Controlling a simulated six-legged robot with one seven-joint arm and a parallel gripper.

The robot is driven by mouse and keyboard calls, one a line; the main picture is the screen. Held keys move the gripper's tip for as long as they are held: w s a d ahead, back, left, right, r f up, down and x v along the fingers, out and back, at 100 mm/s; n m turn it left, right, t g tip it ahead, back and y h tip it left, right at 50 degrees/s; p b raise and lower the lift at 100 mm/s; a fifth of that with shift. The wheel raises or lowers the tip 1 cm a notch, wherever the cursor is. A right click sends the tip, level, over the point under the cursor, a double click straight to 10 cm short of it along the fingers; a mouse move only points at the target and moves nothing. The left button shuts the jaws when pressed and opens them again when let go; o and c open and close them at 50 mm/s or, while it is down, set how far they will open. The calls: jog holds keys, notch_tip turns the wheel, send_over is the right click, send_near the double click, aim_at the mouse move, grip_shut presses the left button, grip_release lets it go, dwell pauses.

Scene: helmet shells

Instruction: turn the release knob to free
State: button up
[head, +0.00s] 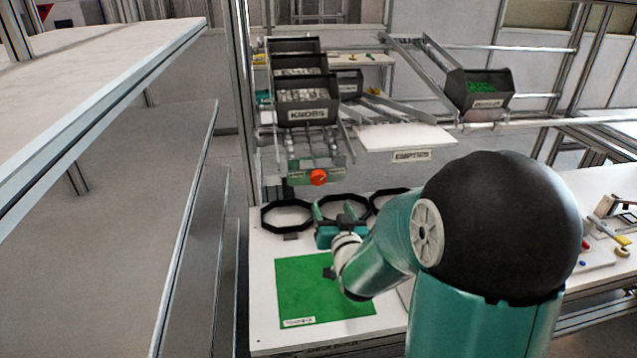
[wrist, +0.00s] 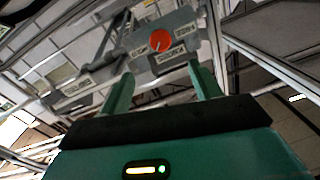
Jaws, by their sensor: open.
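The release knob (head: 318,177) is a round orange-red knob on a small panel (head: 300,178) below the chute of the KNOBS bins. In the wrist view the knob (wrist: 159,39) sits on a grey panel with labels on either side and one below. A light mark on the knob points to its lower left, toward the left label, which is hard to read. My gripper (head: 338,210) is below the knob in the head view, over the bench. In the wrist view my gripper (wrist: 161,84) is open, its two green fingers apart and empty, with the knob beyond them and not touched.
Black octagonal rings (head: 286,229) stand on the white bench around my gripper. A green mat (head: 300,275) lies in front. Dark KNOBS bins (head: 307,112) are above the panel. A metal upright (head: 243,110) and shelves (head: 100,200) stand left. A bin with green parts (head: 480,102) is upper right.

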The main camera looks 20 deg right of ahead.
aim_at(320, 180)
jog(key=w, duration=0.4)
jog(key=w+d, duration=0.1)
jog(key=w, duration=0.3)
jog(key=w+d, duration=0.1)
jog(key=w, duration=0.3)
jog(key=shift+w, duration=0.15)
jog(key=c, duration=1)
jog(key=shift+o, duration=0.2)
